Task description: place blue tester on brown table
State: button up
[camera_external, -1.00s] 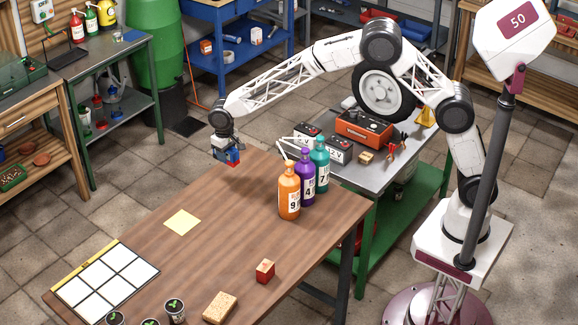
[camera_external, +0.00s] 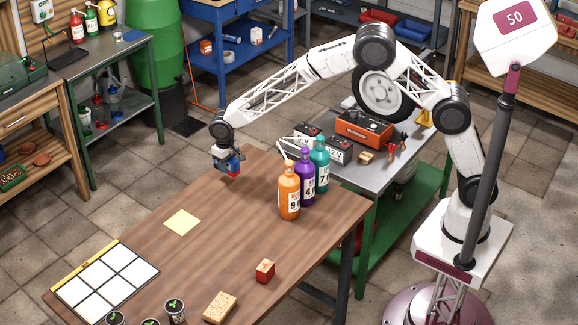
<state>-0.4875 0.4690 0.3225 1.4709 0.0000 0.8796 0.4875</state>
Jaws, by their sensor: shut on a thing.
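The blue tester (camera_external: 233,168) is a small blue block with some red on it. My gripper (camera_external: 228,164) is shut on it at the far left end of the brown table (camera_external: 215,245). The tester is at or just above the tabletop; I cannot tell whether it touches. The fingers are small and partly hidden by the tester.
Orange (camera_external: 289,192), purple (camera_external: 307,177) and teal (camera_external: 319,164) bottles stand right of my gripper. The table's middle is clear.

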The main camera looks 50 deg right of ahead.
aim_at(228, 182)
jog(key=shift+f, duration=0.75)
jog(key=shift+f, duration=1.85)
jog(key=shift+f, duration=0.15)
jog(key=o, duration=1)
notch_tip(228, 182, up, 12)
jog(key=shift+r, duration=0.15)
